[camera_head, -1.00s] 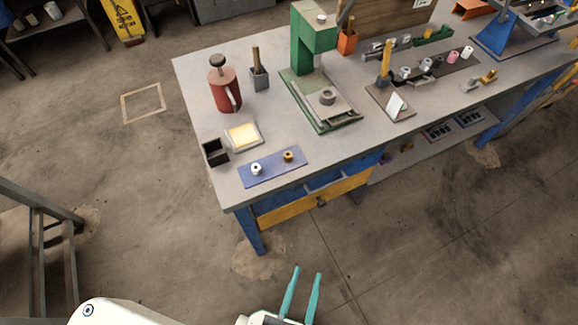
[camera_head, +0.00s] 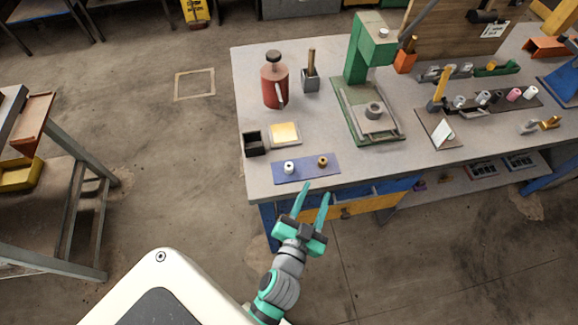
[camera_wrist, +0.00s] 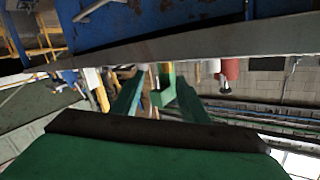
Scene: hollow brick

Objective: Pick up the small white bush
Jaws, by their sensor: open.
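The small white bush (camera_head: 289,168) stands on the left part of a blue mat (camera_head: 306,174) near the front edge of the bench. A small brass-coloured bush (camera_head: 323,161) stands to its right on the same mat. My gripper (camera_head: 316,190) is open and empty, its two teal fingers pointing toward the bench's front edge. Its tips appear just in front of the mat, to the right of the white bush and apart from it. In the wrist view the fingers (camera_wrist: 160,88) are spread; the picture looks upside down, and I cannot surely pick out the white bush.
A black open box (camera_head: 254,144) and a tray with a pale yellow pad (camera_head: 285,133) stand behind the mat. A red can (camera_head: 274,86), a green press (camera_head: 368,75) and a small angled white card (camera_head: 443,134) stand farther back or right. The bench's front edge (camera_head: 350,184) lies close to my fingers.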

